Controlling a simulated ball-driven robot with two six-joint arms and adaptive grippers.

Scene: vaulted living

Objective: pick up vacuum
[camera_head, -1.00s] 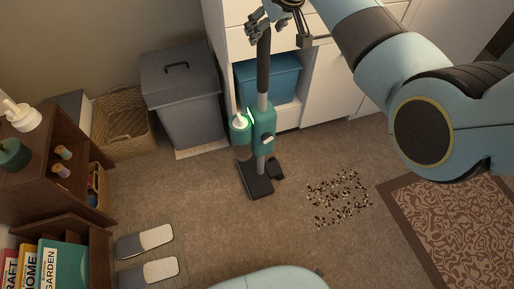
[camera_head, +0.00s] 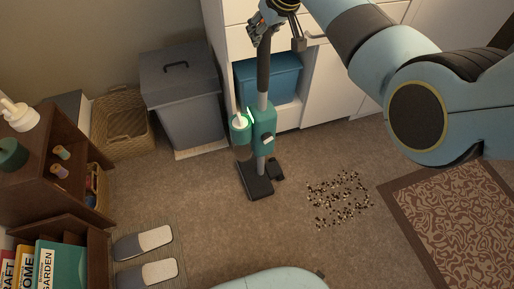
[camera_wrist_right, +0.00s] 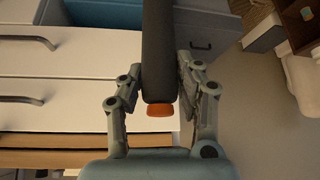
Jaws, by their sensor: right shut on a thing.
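The vacuum (camera_head: 262,125) is a green and grey stick vacuum. It stands upright on its dark floor head (camera_head: 256,182), in front of the white cabinet. My right gripper (camera_head: 262,28) is at the top of its dark handle. In the right wrist view the dark handle (camera_wrist_right: 158,60) with an orange end lies between the two fingers of my right gripper (camera_wrist_right: 160,85), which is shut on it. My left gripper is not in view.
A grey lidded bin (camera_head: 182,92) and a wicker basket (camera_head: 122,122) stand left of the vacuum. Scattered crumbs (camera_head: 340,198) and a patterned rug (camera_head: 455,215) lie to the right. Slippers (camera_head: 145,243) and a brown shelf (camera_head: 50,185) are at the left.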

